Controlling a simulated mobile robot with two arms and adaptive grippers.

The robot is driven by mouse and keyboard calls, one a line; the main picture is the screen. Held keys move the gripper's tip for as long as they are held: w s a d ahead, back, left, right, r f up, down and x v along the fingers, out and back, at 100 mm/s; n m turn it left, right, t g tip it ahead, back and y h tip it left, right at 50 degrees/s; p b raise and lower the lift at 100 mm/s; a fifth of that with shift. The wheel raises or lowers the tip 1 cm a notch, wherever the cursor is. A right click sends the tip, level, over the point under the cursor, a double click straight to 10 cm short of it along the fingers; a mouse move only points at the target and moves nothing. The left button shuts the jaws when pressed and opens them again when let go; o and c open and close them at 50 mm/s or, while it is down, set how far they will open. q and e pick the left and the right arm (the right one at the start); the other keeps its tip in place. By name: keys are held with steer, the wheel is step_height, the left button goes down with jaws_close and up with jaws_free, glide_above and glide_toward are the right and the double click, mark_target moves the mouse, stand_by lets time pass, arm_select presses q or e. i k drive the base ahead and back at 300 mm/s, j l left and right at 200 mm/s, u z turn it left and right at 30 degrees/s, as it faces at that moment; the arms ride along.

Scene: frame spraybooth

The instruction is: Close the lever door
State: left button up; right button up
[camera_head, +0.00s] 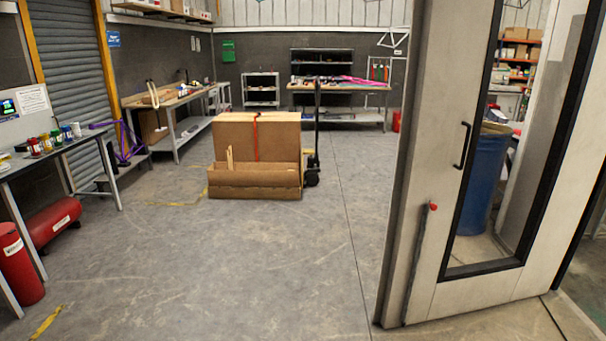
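The lever door (424,290) is a tall pale panel at the right, standing ajar at an angle to the room. It has a long black-framed window. A black pull handle (462,146) sits on its face left of the window. Below the handle, a dark upright lever rod with a red knob (433,207) runs down near the door's left edge. The top of the door is cut off by the frame. Neither of my grippers is in view.
Open concrete floor (260,270) lies left of the door. Cardboard boxes (255,190) stand on a pallet truck mid-room. A workbench (60,150) and red cylinder (18,265) are at the left. A blue bin (485,180) shows through the door's window.

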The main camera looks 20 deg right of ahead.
mark_target(452, 47)
steer(key=i+l+z, duration=0.3)
steer(key=i, duration=0.65)
steer(key=i+z, duration=0.3)
steer(key=i, duration=0.65)
steer(key=i+u, duration=0.15)
steer(key=i, duration=1.3)
steer(key=i+z, duration=0.3)
steer(key=z, duration=0.2)
steer(key=i+z, duration=0.25)
steer(key=z, duration=0.2)
steer(key=i+j+z, duration=0.25)
steer(key=z, duration=0.25)
